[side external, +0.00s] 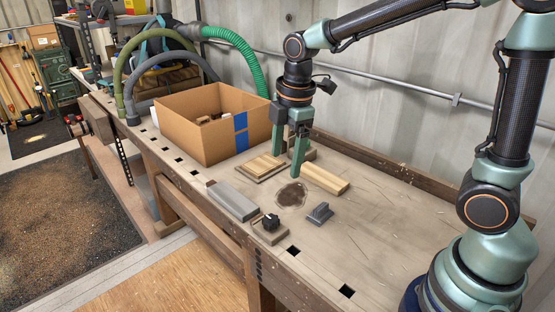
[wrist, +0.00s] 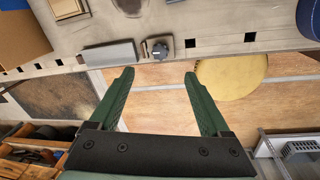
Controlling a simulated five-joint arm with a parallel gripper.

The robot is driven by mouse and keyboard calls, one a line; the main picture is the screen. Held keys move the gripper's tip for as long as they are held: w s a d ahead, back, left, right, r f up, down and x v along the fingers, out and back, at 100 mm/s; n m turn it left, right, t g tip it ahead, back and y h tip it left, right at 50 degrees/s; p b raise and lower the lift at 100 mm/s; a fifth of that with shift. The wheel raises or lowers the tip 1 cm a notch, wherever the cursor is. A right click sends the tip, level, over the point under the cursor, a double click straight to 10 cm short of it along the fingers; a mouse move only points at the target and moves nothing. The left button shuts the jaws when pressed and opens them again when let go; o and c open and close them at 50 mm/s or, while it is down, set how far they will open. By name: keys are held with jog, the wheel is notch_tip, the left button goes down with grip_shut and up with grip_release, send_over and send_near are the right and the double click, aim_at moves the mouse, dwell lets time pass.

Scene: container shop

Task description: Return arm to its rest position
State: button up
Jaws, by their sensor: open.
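My gripper (side external: 288,160) hangs fingers-down over the wooden workbench (side external: 385,225) in the side external view. Its two green fingers are apart, and nothing shows between them. In the wrist view the gripper (wrist: 159,73) also shows spread fingers, with the bench's front edge and the wooden floor beyond them. The fingertips are close to the wooden pieces in the side external view; I cannot tell the exact height above the bench. My arm reaches out from its base at the right, with the forearm raised high.
An open cardboard box (side external: 192,149) with blue tape stands left of my gripper. Wooden blocks (side external: 324,178), a grey bar (side external: 232,201), a black knob on a block (side external: 270,224) and a small grey piece (side external: 320,212) lie nearby. The bench's right part is clear. A wall rail runs behind.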

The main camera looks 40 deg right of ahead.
jog(key=s+d+r+m+t, duration=0.4)
jog(key=s+m, duration=0.5)
jog(key=m, duration=0.6)
jog(key=shift+s+d+r, duration=0.2)
jog(key=shift+d+r, duration=0.05)
jog(key=shift+r, duration=0.2)
